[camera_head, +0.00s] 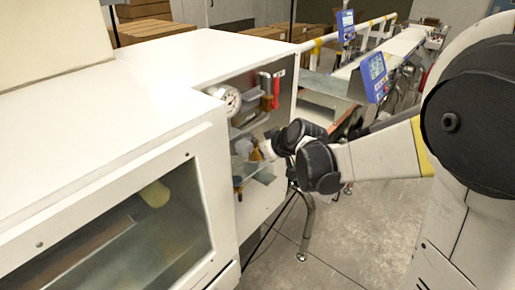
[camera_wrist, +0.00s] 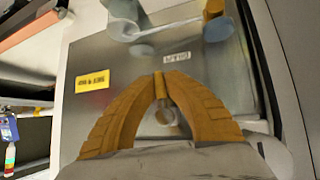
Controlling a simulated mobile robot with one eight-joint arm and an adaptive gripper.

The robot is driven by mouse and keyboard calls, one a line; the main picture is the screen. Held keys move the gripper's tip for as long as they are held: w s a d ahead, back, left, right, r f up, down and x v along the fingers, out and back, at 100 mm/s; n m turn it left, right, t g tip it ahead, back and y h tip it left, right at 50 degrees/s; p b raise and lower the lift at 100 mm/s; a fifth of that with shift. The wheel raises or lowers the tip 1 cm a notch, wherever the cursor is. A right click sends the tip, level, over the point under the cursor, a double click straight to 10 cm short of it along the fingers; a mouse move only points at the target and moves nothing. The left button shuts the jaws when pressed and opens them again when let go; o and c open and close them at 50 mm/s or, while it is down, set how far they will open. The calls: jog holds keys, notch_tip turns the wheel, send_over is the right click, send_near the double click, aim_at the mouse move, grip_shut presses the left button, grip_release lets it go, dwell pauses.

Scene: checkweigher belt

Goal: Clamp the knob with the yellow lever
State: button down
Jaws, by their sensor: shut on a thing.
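My gripper (camera_wrist: 162,86) shows in the wrist view with two curved orange-yellow fingers whose tips almost meet. A narrow yellow-brown piece, which looks like the yellow lever (camera_wrist: 159,84), sits between the tips. A small round pale knob (camera_wrist: 166,116) shows in the gap between the fingers, in front of a grey metal panel. The fingers hide much of both, so how knob and lever join is unclear. In the head view my gripper (camera_head: 255,155) reaches into the open bay of the white cabinet, where its fingers are small and partly hidden by the wrist.
The metal panel (camera_wrist: 120,110) carries a yellow label (camera_wrist: 92,81) and a white label (camera_wrist: 177,57). In the head view a gauge (camera_head: 229,99) and a red handle (camera_head: 277,88) are close to the arm. Floor (camera_head: 345,230) is clear.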

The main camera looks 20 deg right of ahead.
jog(key=shift+s+a+g+y, duration=0.1)
jog(key=shift+a+g+y, duration=0.05)
jog(key=shift+g+y, duration=0.15)
jog(key=shift+m, duration=0.3)
jog(key=c, duration=1.5)
grip_release()
jog(key=shift+f, duration=0.1)
jog(key=shift+o, duration=0.2)
jog(key=v, duration=1.2)
jog(key=s+f+m+h+b, duration=0.1)
jog(key=s+f+m+h, duration=0.1)
jog(key=s, duration=0.7)
jog(key=s+a+f+m+g+h, duration=0.1)
jog(key=s+f, duration=0.3)
jog(key=s, duration=0.6)
jog(key=shift+s+f+m+g+h+b, duration=0.35)
jog(key=shift+m+h, duration=0.25)
jog(key=shift+m, duration=0.3)
